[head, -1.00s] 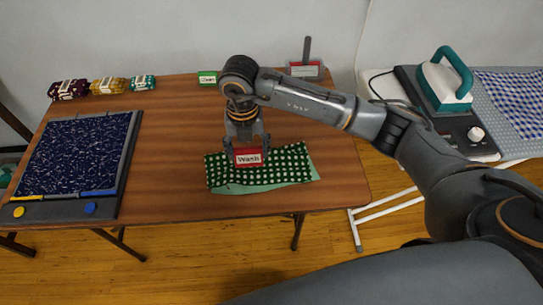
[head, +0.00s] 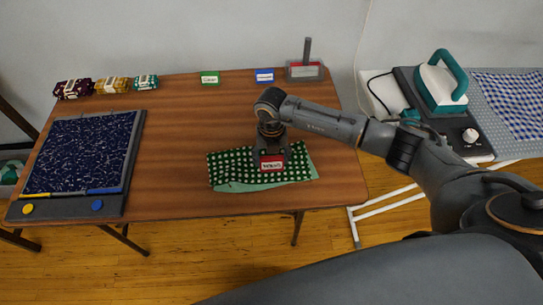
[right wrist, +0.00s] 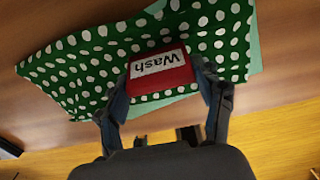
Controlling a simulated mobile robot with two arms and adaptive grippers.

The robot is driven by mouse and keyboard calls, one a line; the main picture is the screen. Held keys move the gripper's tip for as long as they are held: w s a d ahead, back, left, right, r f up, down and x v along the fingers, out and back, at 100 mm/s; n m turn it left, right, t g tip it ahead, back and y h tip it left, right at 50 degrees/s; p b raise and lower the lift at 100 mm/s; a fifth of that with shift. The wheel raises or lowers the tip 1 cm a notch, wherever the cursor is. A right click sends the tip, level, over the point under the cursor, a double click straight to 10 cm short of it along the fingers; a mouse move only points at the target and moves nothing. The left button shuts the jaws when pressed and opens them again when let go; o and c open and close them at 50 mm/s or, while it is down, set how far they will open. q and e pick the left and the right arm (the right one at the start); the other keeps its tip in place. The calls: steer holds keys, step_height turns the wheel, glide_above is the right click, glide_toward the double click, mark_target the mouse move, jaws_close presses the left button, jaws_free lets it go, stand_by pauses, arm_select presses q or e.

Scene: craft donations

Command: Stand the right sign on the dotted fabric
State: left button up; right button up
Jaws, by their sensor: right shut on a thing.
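A red sign (head: 272,166) with a white "Wash" label is held by my right gripper (head: 271,155) over the green dotted fabric (head: 228,168). In the right wrist view the two fingers grip the sides of the sign (right wrist: 160,72), with the dotted fabric (right wrist: 85,65) behind it. The sign appears low over the fabric's middle; I cannot tell whether its base touches. A green sign (head: 209,78) and a blue sign (head: 264,76) stand at the table's back edge. My left gripper is not in view.
Rolled fabric bundles (head: 112,85) lie at the back left. A dark blue patterned fabric lies on a grey board (head: 125,185) at left. A grey holder with a red label (head: 305,72) stands at the back right. An iron (head: 440,80) is on the ironing board at right.

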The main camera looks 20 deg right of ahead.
mark_target(271, 157)
steer(key=shift+f, duration=0.35)
steer(key=o, duration=1)
steer(key=shift+r, duration=0.1)
steer(key=shift+r, duration=0.45)
steer(key=shift+r+b, duration=1)
steer(key=shift+r, duration=4.85)
